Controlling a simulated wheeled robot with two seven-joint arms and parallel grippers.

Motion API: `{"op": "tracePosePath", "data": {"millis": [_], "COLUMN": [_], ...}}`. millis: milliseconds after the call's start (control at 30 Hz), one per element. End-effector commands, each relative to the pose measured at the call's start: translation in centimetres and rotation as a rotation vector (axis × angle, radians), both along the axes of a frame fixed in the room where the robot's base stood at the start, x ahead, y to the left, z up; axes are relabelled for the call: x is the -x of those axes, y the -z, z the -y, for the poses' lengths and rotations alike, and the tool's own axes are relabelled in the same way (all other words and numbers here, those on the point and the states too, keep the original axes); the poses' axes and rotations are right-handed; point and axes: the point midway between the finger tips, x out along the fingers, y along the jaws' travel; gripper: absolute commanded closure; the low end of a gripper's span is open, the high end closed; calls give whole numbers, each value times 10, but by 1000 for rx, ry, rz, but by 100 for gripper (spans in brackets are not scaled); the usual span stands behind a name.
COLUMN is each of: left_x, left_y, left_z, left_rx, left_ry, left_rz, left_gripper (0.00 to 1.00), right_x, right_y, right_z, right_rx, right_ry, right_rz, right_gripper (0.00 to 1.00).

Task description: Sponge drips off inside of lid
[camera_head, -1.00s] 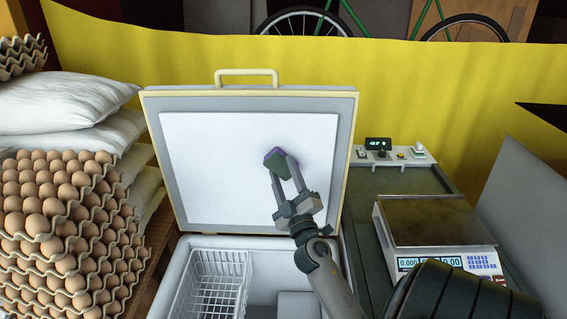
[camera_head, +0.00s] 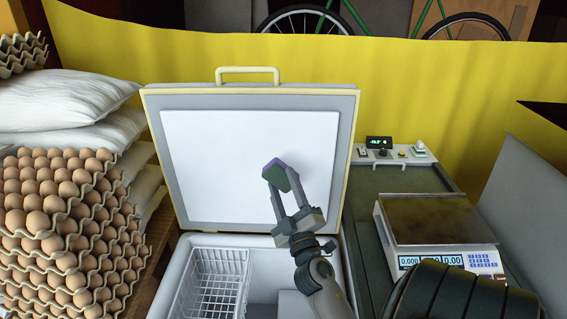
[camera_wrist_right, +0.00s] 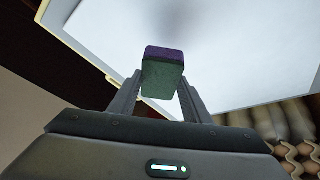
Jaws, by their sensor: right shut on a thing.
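The freezer lid (camera_head: 350,120) stands open and upright, with its white inner panel (camera_head: 215,160) facing me. My right gripper (camera_head: 281,186) is shut on a small sponge (camera_head: 283,177), purple on one side and green on the other, in front of the right half of the panel. In the right wrist view the sponge (camera_wrist_right: 162,75) sits between the two fingertips, its purple side toward the white panel (camera_wrist_right: 240,50). I cannot tell whether it touches the panel. No separate drips can be made out on the panel. My left gripper is not in view.
The open freezer below holds a white wire basket (camera_head: 218,280). Stacked egg trays (camera_head: 60,220) and white sacks (camera_head: 60,100) crowd the left. A scale (camera_head: 440,225) stands on the right. A yellow sheet (camera_head: 440,90) hangs behind the lid.

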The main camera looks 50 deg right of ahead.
Motion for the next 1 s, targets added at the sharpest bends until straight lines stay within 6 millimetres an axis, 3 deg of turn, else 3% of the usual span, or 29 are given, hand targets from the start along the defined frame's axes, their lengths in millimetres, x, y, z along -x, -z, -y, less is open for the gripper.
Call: {"op": "tracePosePath", "data": {"millis": [633, 1000], "left_x": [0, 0], "left_y": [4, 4], "left_z": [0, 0], "left_rx": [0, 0], "left_ry": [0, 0], "left_rz": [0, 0], "left_gripper": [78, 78], "right_x": [18, 19], "right_y": [3, 3], "right_z": [-22, -23], "right_rx": [-1, 0], "right_ry": [0, 0], "right_rz": [0, 0], "right_gripper": [77, 77]}}
